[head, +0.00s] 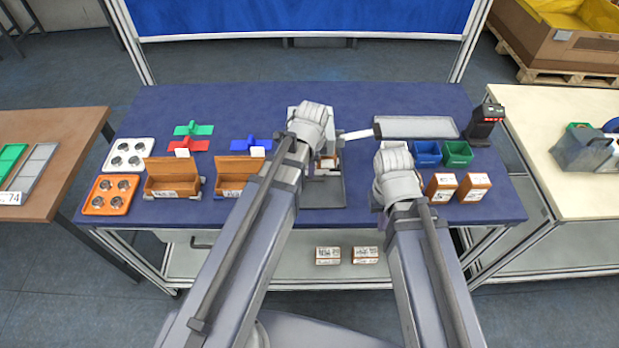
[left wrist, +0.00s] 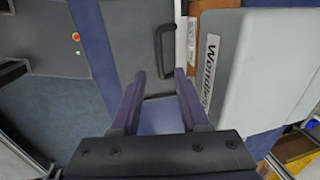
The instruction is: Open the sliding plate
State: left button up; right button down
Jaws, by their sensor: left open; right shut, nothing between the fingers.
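A dark grey plate with a black bar handle (left wrist: 165,50) lies ahead of my left gripper (left wrist: 160,73) in the left wrist view. The gripper is open, and the near end of the handle appears between its fingertips. I cannot tell the depth between them. A pale machine housing with lettering (left wrist: 229,90) stands to the right of the plate. In the head view the dark machine base (head: 325,195) shows at the table's middle, partly hidden by my left arm, which also hides the left fingers. My right gripper (head: 385,148) is shut and empty to its right; its fingertips are largely hidden.
Two brown boxes (head: 172,178) and white and orange trays (head: 110,196) are at left. Blue and green bins (head: 457,153), small brown boxes (head: 473,188) and a black device with red display (head: 485,122) are at right. A grey panel (head: 415,127) lies behind my right arm.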

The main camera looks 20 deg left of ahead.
aim_at(311, 181)
pick_arm(q)
jog(key=f+b, duration=0.2)
jog(key=w+f+b, duration=0.1)
jog(key=f+b, duration=0.3)
jog(key=f, duration=0.1)
jog(key=shift+w+a, duration=0.15)
grip_shut()
dwell(1.3)
